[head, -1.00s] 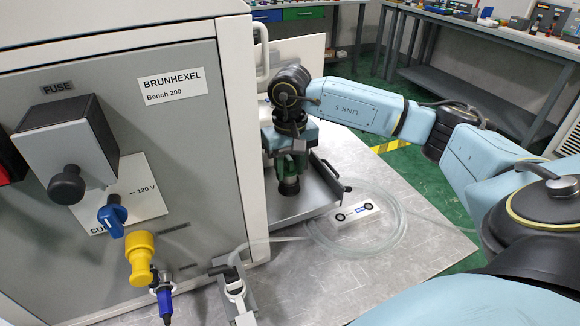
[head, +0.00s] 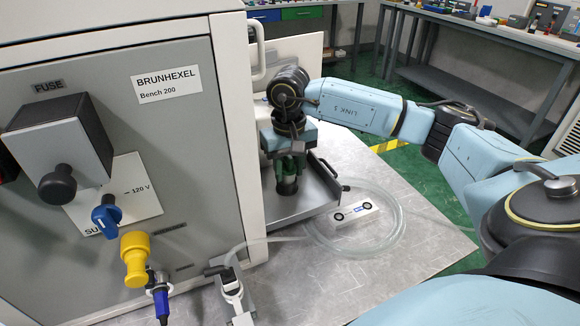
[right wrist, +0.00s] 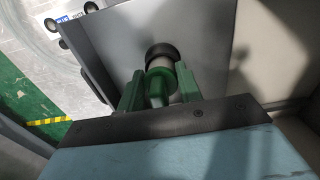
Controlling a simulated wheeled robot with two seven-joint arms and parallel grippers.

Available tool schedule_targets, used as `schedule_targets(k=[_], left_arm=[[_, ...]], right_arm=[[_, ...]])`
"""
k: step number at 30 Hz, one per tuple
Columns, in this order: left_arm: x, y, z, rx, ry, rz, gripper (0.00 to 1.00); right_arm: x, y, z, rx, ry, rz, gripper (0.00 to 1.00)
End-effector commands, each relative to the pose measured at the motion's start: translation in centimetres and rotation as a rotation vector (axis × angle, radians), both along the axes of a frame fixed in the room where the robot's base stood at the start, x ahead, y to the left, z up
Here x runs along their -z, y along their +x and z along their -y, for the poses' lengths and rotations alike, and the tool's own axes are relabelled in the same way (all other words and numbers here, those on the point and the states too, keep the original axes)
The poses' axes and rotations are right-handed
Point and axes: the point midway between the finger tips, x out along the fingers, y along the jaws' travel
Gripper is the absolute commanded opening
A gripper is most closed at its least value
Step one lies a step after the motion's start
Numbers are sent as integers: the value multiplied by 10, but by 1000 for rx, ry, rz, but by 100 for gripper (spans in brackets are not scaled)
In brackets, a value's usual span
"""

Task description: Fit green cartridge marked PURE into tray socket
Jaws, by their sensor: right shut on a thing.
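My right gripper (head: 289,168) hangs pointing down over the grey tray (head: 318,202) that sticks out of the machine's side. It is shut on the green cartridge (right wrist: 156,86), which shows between its green fingers in the right wrist view. A dark round part (right wrist: 161,52) lies at the cartridge's far end, above the tray floor. I cannot tell whether it is the cartridge's end or the socket. The PURE marking is not readable. My left gripper is not in view.
The grey machine (head: 150,130) marked BRUNHEXEL stands close on the left, with an open door (head: 300,60) behind the gripper. A coiled clear hose (head: 398,240) lies on the table around a small white plate (head: 354,213). The table's right part is clear.

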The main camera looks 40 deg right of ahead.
Motion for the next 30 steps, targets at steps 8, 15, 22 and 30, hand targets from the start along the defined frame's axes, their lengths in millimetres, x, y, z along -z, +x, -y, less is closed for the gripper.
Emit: schedule_targets(k=[8, 15, 22, 30], left_arm=[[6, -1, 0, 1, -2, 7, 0], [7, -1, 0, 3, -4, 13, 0], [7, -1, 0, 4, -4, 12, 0], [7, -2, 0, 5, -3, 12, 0]], right_arm=[[14, -3, -2, -4, 0, -16, 6], [15, -3, -1, -2, -1, -16, 6], [16, -3, 0, -1, -2, -16, 6], [16, -3, 1, 0, -4, -16, 61]])
